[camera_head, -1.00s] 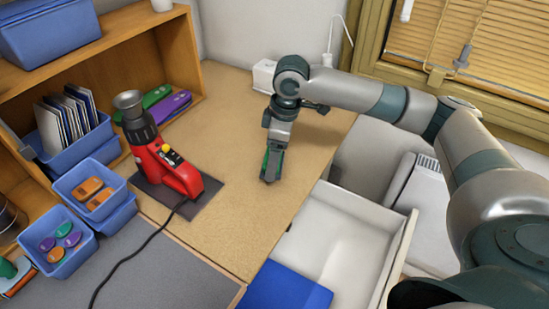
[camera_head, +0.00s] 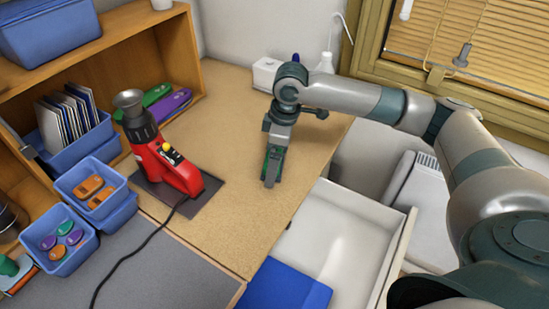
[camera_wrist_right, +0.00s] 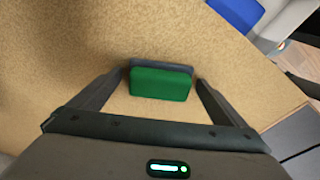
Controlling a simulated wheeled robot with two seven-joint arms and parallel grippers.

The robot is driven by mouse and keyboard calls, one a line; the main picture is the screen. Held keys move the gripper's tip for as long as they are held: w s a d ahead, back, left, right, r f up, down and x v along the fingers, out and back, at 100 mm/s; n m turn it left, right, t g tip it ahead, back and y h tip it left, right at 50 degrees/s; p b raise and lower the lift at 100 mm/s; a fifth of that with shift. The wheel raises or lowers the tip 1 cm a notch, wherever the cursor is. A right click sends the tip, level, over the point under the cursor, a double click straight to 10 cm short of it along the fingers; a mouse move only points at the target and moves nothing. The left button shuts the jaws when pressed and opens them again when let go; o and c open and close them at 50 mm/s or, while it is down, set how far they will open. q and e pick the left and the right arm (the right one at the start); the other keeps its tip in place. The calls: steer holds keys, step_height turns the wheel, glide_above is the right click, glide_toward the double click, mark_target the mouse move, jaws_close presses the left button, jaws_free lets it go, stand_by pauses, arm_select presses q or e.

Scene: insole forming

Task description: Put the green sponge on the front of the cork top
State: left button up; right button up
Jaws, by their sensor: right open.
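The green sponge (camera_wrist_right: 161,84) shows in the right wrist view as a green block with a dark grey strip along its far edge. It is over the tan cork top (camera_head: 230,130), which also fills most of the right wrist view (camera_wrist_right: 60,60). My right gripper (camera_head: 270,183) is open, low over the cork top near its right edge. In the right wrist view its fingers stand on either side of the sponge, with narrow gaps visible. In the head view the fingers mostly hide the sponge. My left gripper is not in view.
A red tool (camera_head: 172,170) with a black cable stands on a dark mat left of my right gripper. A white open drawer (camera_head: 350,235) and a blue item (camera_head: 285,288) lie to the front right. The cork between the tool and my gripper is clear.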

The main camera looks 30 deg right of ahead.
mark_target(281, 167)
steer(key=shift+r, duration=0.45)
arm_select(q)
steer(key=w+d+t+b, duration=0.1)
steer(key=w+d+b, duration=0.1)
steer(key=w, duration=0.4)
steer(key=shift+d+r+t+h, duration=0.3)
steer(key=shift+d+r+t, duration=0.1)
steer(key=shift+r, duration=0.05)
arm_select(e)
step_height(281, 167, up, 11)
steer(key=s+d, duration=0.1)
steer(key=shift+d, duration=0.2)
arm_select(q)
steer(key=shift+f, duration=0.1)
arm_select(e)
steer(key=shift+r, duration=0.1)
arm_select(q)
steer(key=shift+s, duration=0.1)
arm_select(e)
steer(key=shift+s, duration=0.15)
